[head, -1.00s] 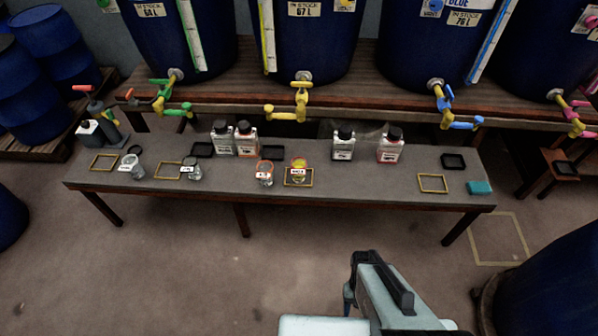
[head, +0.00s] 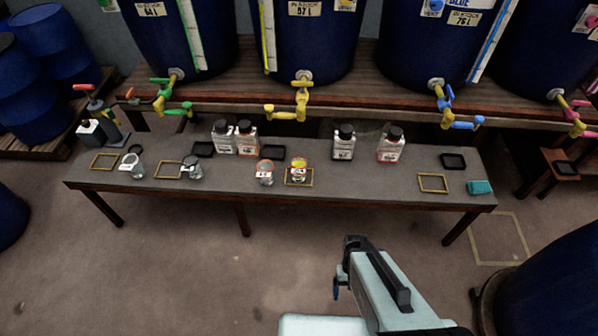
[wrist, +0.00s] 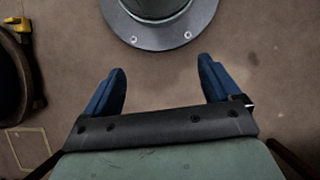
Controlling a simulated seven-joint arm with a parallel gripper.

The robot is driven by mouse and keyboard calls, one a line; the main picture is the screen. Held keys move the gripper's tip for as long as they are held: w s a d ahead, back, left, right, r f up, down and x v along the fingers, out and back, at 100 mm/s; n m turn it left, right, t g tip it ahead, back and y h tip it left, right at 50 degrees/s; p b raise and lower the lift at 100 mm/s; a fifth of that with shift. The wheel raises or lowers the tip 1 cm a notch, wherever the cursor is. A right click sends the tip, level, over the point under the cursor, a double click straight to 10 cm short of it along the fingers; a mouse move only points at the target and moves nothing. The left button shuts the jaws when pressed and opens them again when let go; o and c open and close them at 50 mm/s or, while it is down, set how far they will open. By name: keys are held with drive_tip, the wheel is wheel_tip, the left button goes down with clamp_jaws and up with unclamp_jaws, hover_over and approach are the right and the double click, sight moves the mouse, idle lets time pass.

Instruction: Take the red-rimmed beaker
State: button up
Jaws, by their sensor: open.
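Several small clear beakers stand on the low grey bench. The one left of the bench's middle (head: 265,173) seems to have a reddish rim and bears a white label; it is small in the head view.
Two more beakers (head: 137,166) (head: 191,168) stand at the bench's left. A teal block (head: 480,187) lies at the right end. Floor before the bench is clear.

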drive_tip(key=w+a+r+t, duration=0.2)
drive_tip(key=w+a+r, duration=0.4)
drive_tip(key=w, duration=0.7)
drive_tip(key=w+a+r+t, duration=0.2)
drive_tip(key=w+a+r, duration=0.4)
drive_tip(key=w, duration=0.8)
drive_tip(key=w+a+r+n+t, duration=0.1)
drive_tip(key=w+a+r, duration=0.5)
drive_tip(key=w, duration=0.8)
wheel_tip(320, 180, up, 2)
drive_tip(key=shift+r+t+y, duration=0.15)
drive_tip(key=shift+t+y, duration=0.25)
drive_tip(key=shift+t, duration=0.3)
drive_tip(key=r+m, duration=0.2)
hover_over(300, 162)
drive_tip(key=s, duration=0.2)
drive_tip(key=f+m, duration=0.2)
drive_tip(key=f, duration=0.2)
drive_tip(key=f+m, duration=0.2)
drive_tip(key=f, duration=0.3)
drive_tip(key=shift+s+d+f+g, duration=0.1)
drive_tip(key=shift+s+g, duration=0.1)
drive_tip(key=shift+g, duration=0.2)
drive_tip(key=shift+s+a+f, duration=0.15)
drive_tip(key=shift+f, duration=1.2)
drive_tip(key=shift+s+a+f, duration=0.1)
drive_tip(key=shift+a+f, duration=0.05)
drive_tip(key=shift+f, duration=1.2)
drive_tip(key=c, duration=1.2)
